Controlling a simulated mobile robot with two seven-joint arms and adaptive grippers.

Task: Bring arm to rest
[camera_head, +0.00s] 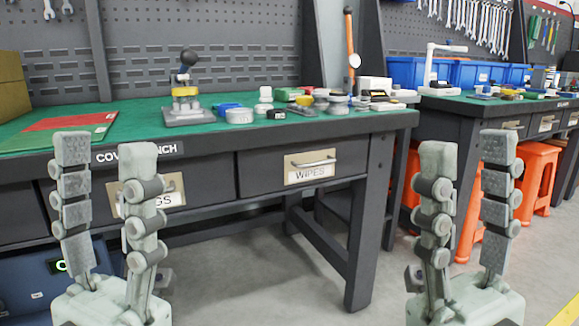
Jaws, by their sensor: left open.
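My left gripper (105,146) stands upright at the lower left, in front of the bench's drawer front, with its two fingers apart and nothing between them. My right gripper (468,146) stands upright at the lower right, its two fingers also apart and empty. It is in front of the gap to the right of the near bench. Both grippers point up, and neither holds a thing. Their arms below the palms are mostly out of the picture.
The near bench (140,115) has a green top with a grey stand (186,100), a red mat (70,125) and several small parts. A drawer (305,168) reads "WIPES". A second bench (480,103) with blue bins (405,72) and orange stools (535,175) stands at the right. Grey floor lies between.

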